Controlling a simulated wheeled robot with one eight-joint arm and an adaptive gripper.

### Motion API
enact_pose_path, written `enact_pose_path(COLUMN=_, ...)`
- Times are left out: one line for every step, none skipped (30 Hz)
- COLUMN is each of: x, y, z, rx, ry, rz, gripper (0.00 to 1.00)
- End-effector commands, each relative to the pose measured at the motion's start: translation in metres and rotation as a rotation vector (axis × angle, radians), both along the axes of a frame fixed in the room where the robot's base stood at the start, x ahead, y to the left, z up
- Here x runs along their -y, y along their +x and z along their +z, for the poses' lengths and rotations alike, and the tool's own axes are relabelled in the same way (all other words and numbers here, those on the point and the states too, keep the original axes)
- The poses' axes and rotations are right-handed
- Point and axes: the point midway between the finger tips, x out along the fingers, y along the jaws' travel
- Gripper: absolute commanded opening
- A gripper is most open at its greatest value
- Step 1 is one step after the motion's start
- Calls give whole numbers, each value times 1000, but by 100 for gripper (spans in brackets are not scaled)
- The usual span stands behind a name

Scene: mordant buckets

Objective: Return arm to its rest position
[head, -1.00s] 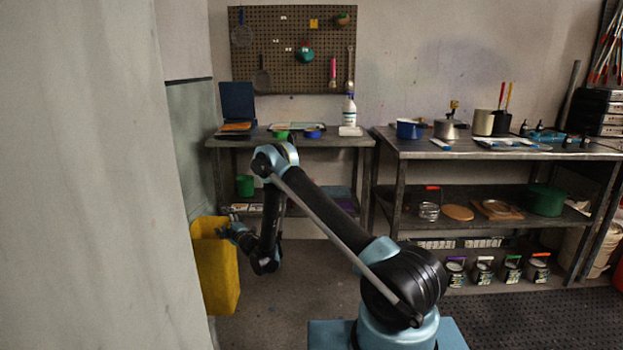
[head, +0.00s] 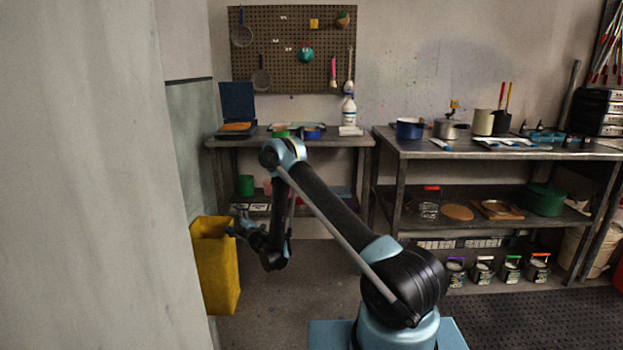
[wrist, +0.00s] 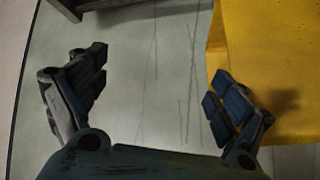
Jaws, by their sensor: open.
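My arm reaches from its base toward the left in the head view, bent at the elbow. My gripper (head: 237,225) is just beside the upper right edge of a yellow bin (head: 217,265). In the wrist view my gripper (wrist: 155,90) is open, with its two fingers spread and nothing between them. The yellow bin (wrist: 275,65) shows at the right there, behind the right finger. Whether the finger touches the bin cannot be told. The inside of the bin is mostly hidden.
A workbench (head: 345,141) with a lower shelf stands behind my arm. A longer bench (head: 420,151) with pots and tools stands to the right. A pale wall (head: 85,170) fills the left. Several paint cans (head: 483,270) sit low at the right. The floor between is clear.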

Motion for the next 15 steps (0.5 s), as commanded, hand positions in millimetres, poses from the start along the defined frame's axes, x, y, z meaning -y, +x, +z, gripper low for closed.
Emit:
enact_pose_path(x=2, y=1, z=2, rx=-3, ry=1, rz=-3, gripper=91)
enact_pose_path(x=4, y=2, z=4, rx=-7, ry=1, rz=-7, gripper=91)
enact_pose_path(x=7, y=3, z=7, rx=-12, ry=2, rz=-12, gripper=91)
enact_pose_path(x=9, y=3, z=8, rx=-16, ry=3, rz=-16, gripper=91)
enact_pose_path(x=11, y=4, z=10, rx=-20, ry=4, rz=-19, gripper=91)
enact_pose_path(x=14, y=6, z=13, rx=-26, ry=4, rz=-27, gripper=91)
enact_pose_path(x=15, y=8, z=15, rx=-32, ry=4, rz=-31, gripper=91)
enact_pose_path(x=17, y=10, z=18, rx=-36, ry=4, rz=-36, gripper=91)
enact_pose_path(x=20, y=13, z=23, rx=-45, ry=5, rz=-43, gripper=91)
enact_pose_path(x=22, y=15, z=26, rx=-51, ry=6, rz=-48, gripper=91)
enact_pose_path(x=25, y=18, z=29, rx=-57, ry=6, rz=-54, gripper=91)
enact_pose_path(x=30, y=21, z=34, rx=-69, ry=8, rz=-64, gripper=91)
enact_pose_path(x=33, y=24, z=38, rx=-76, ry=7, rz=-71, gripper=91)
enact_pose_path(x=37, y=27, z=43, rx=-86, ry=9, rz=-80, gripper=91)
enact_pose_path(x=42, y=31, z=50, rx=-99, ry=10, rz=-92, gripper=91)
